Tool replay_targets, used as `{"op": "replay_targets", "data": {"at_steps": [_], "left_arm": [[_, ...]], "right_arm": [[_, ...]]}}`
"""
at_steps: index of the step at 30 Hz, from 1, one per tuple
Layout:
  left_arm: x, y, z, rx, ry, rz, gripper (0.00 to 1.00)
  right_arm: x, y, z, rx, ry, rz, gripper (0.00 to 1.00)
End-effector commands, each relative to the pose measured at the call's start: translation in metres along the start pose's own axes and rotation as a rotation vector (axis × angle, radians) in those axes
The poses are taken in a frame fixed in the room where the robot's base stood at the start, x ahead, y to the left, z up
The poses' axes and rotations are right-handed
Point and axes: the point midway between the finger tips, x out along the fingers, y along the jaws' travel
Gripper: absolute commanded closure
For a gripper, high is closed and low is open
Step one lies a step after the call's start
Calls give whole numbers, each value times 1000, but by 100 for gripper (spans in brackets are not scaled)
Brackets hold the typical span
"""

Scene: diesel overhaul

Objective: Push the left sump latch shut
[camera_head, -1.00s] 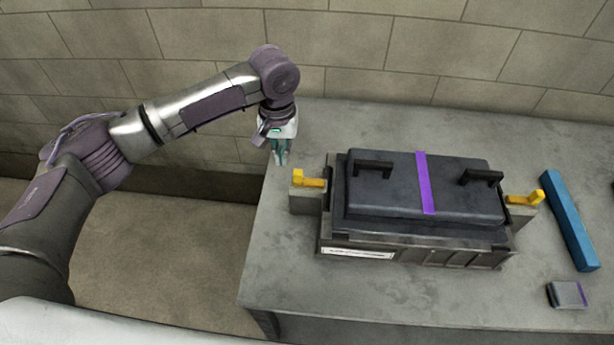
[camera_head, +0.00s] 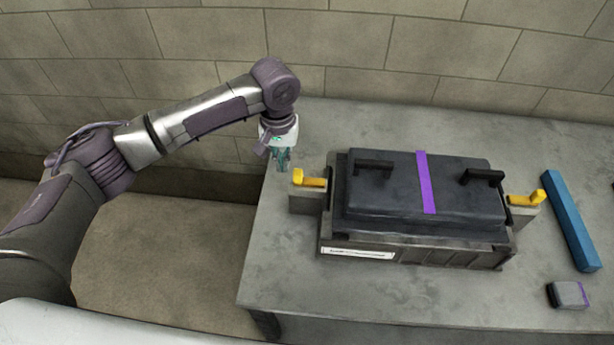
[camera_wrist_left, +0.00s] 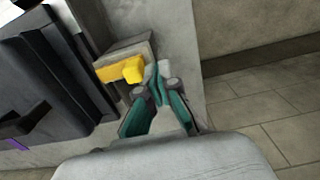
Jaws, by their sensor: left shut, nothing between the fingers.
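The left sump latch (camera_head: 310,179) is a yellow lever on a grey block at the left end of the dark sump box (camera_head: 425,205). Its raised tip is at its left end. My left gripper (camera_head: 282,168) is shut and empty, pointing down just left of and behind the latch. In the left wrist view the latch (camera_wrist_left: 122,70) lies beside the teal fingertips (camera_wrist_left: 158,78); whether they touch cannot be told. A second yellow latch (camera_head: 526,198) is at the box's right end. My right gripper is not in view.
The box's dark lid has two black handles and a purple stripe (camera_head: 426,182). A blue bar (camera_head: 570,221) and a small grey block (camera_head: 567,295) lie on the grey bench (camera_head: 290,280) to the right. A block wall stands behind.

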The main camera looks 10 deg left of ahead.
Motion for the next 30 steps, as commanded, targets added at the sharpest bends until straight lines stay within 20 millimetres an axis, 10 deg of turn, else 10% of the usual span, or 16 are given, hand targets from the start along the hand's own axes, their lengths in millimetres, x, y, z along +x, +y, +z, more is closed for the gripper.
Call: {"op": "replay_targets", "data": {"at_steps": [30], "left_arm": [[31, 0, 0, 0, 0, 0, 100]], "right_arm": [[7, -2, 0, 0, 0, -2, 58]]}}
